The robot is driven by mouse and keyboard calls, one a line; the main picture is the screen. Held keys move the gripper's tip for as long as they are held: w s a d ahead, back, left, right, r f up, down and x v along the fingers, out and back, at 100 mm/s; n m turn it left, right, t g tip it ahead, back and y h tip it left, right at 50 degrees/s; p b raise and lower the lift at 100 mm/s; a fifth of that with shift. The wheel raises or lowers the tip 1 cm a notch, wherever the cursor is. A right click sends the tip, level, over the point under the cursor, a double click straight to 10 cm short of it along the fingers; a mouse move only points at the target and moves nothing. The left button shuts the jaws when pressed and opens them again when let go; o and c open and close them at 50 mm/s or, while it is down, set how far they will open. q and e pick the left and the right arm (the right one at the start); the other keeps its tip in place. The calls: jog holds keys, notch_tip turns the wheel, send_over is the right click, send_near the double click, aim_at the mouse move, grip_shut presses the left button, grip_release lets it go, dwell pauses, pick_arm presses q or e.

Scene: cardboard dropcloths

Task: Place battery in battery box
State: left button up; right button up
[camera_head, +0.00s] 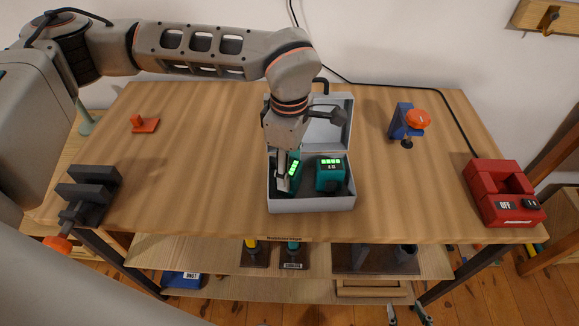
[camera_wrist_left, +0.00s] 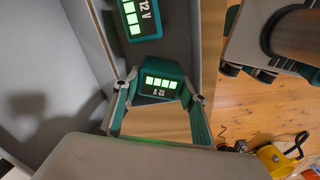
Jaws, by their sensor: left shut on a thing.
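The grey battery box (camera_head: 315,205) stands open at the front middle of the table, its lid raised at the back. My left gripper (camera_head: 284,182) reaches down into the box's left part, shut on a teal 12 V battery (camera_head: 295,166) with lit green bars. In the left wrist view the held battery (camera_wrist_left: 160,82) sits between the two fingers of my left gripper (camera_wrist_left: 160,97). A second teal battery (camera_head: 329,174) is in the right part of the box; it also shows in the wrist view (camera_wrist_left: 140,20). Whether the held battery touches the box floor is hidden.
A red charger-like device (camera_head: 502,193) marked OFF sits at the right. A blue clamp with an orange knob (camera_head: 408,122) stands behind it. A dark vise (camera_head: 88,194) is at the left edge and an orange piece (camera_head: 144,124) at the back left.

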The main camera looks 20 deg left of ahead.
aim_at(290, 167)
pick_arm(q)
jog(key=o, duration=1.4)
jog(key=shift+f, duration=0.15)
notch_tip(290, 167, up, 12)
jog(key=shift+r+p, duration=0.2)
jog(key=shift+p, duration=0.2)
